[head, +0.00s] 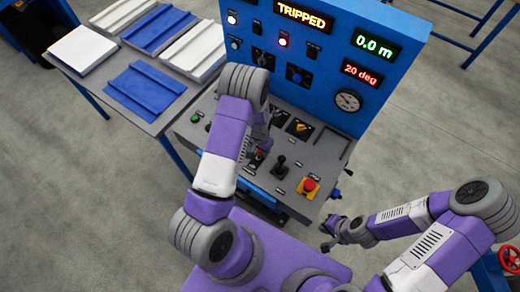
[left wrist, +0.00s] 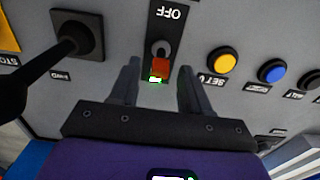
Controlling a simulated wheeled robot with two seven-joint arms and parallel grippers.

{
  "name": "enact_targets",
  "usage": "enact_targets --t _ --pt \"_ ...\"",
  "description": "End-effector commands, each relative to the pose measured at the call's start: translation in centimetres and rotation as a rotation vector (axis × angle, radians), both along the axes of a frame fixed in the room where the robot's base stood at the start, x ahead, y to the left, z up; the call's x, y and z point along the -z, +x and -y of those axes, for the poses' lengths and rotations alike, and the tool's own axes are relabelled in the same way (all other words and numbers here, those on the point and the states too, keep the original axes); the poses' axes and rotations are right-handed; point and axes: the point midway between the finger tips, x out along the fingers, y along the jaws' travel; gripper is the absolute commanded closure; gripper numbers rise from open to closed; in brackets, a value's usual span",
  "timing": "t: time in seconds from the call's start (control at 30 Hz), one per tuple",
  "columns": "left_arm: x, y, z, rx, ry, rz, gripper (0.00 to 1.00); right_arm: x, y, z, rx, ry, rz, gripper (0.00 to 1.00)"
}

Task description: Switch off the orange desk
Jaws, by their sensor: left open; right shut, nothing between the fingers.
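The control desk (head: 240,175) is grey on top with a blue upright panel; I see no orange desk. In the left wrist view a small orange-red switch (left wrist: 161,66) with a lit green end sits on a dark plate under an upside-down "OFF" label (left wrist: 167,14). My left gripper (left wrist: 158,72) is open, its fingers on either side of this switch; contact cannot be told. In the head view my left gripper (head: 262,146) is low over the desk, partly hidden by my arm. My right gripper (head: 330,236) is shut and empty, off the desk's front right.
A display (head: 299,15) reads "TRIPPED". A black joystick (head: 280,162) and a red mushroom button (head: 309,185) stand right of my left gripper. Yellow (left wrist: 222,61) and blue (left wrist: 272,70) buttons lie beside the switch. A side table (head: 150,125) with panels stands left.

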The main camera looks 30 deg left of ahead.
Motion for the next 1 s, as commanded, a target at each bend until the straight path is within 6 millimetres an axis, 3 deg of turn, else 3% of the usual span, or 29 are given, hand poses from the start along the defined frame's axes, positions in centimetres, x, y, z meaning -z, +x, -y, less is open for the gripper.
enact_targets --t 0.33,0.67,1.0 --pt "0.6 0.0 0.0 -0.001 0.000 0.002 0.53 0.0 0.0 0.0 0.000 0.000 0.001 1.00" --pt "0.6 0.0 0.0 0.000 0.000 0.001 1.00 0.0 0.0 0.0 0.000 0.000 0.001 1.00" --pt "0.8 -0.6 -0.1 -0.002 -0.008 0.084 1.00 1.1 0.0 0.0 0.000 0.000 0.001 1.00"
